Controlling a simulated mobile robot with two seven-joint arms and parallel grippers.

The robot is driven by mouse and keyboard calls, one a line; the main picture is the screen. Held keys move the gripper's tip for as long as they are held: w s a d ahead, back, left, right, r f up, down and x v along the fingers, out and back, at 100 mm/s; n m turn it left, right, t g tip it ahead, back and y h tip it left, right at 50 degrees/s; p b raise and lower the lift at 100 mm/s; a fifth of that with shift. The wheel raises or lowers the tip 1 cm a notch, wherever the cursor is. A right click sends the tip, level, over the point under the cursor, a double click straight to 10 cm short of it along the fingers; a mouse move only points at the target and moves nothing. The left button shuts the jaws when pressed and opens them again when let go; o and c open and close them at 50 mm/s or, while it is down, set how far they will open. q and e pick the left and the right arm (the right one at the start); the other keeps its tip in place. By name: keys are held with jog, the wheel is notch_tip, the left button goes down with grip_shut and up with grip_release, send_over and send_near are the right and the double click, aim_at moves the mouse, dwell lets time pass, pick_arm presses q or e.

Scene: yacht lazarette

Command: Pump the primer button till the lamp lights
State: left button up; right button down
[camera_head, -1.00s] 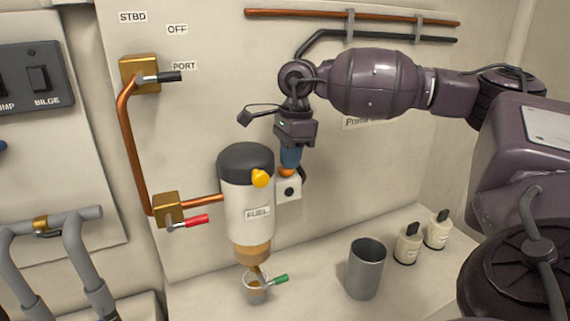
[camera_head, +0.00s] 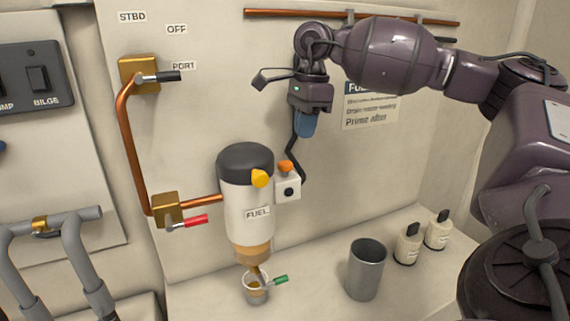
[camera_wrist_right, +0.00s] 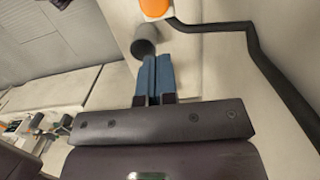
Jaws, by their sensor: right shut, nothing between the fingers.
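The orange primer button (camera_head: 286,166) sits on top of a small white box (camera_head: 281,185) on the wall, beside the fuel filter. It also shows at the top edge of the right wrist view (camera_wrist_right: 155,8). A dark round spot (camera_head: 289,192), perhaps the lamp, is on the box's front and shows no light. My right gripper (camera_head: 305,128) is above and slightly right of the button, clear of it. Its blue fingers (camera_wrist_right: 154,62) are together and empty. My left gripper is not in view.
The fuel filter (camera_head: 240,207) with a yellow knob (camera_head: 261,178) stands left of the button. A grey cylinder (camera_head: 367,270) and two small bottles (camera_head: 407,246) stand on the ledge. A dark cable (camera_head: 294,150) runs up from the box.

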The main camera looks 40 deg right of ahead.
jog(key=r, duration=0.5)
jog(key=shift+s+d, duration=0.1)
jog(key=shift+d, duration=0.15)
jog(key=shift+r, duration=0.1)
dwell(0.5)
